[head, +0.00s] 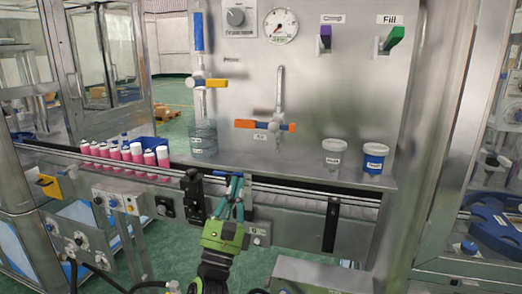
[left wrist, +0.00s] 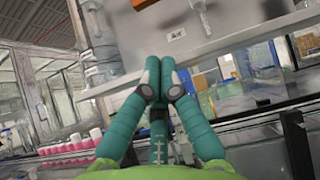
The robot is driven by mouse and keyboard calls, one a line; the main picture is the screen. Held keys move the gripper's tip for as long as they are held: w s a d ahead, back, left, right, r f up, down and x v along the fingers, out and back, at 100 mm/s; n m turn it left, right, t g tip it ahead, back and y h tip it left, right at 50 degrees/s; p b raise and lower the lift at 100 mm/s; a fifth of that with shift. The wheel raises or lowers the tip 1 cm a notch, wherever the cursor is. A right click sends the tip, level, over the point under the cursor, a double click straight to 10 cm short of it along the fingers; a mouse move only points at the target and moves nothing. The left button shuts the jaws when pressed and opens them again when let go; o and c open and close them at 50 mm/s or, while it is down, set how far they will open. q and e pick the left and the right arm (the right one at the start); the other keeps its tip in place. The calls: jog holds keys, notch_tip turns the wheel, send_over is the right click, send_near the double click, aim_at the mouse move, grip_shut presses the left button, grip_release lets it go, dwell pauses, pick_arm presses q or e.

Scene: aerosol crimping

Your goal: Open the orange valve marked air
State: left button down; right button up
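My left gripper (head: 235,180) is below the valve, in front of the rail, pointing up. In the left wrist view its teal fingertips (left wrist: 159,77) are together with nothing visible between them. My right gripper is not in view.
A second orange-handled valve (head: 216,83) is up and left. Several pink cans (head: 135,152) line the conveyor at left. A metal rail (head: 290,188) crosses in front.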

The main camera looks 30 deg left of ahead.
aim_at(259, 123)
pick_arm(q)
jog(key=shift+m, duration=0.3)
jog(key=p+x, duration=0.1)
jog(key=x, duration=0.2)
jog(key=r+p+x, duration=0.1)
jog(key=p+x, duration=0.1)
jog(key=s+p+x, duration=0.1)
jog(key=x, duration=0.2)
jog(key=shift+w+d+r+p, duration=0.1)
jog(key=shift+w+r+p, duration=0.05)
jog(key=shift+r+p, duration=0.3)
jog(key=shift+w+r, duration=0.45)
jog(key=shift+w, duration=0.1)
jog(key=shift+s+a+r+m+t+h, duration=0.1)
jog(key=shift+a+m+t+h, duration=0.05)
jog(key=shift+m+h, duration=0.4)
jog(key=shift+a+r+m+t+h, duration=0.15)
jog(key=shift+m+h, duration=0.4)
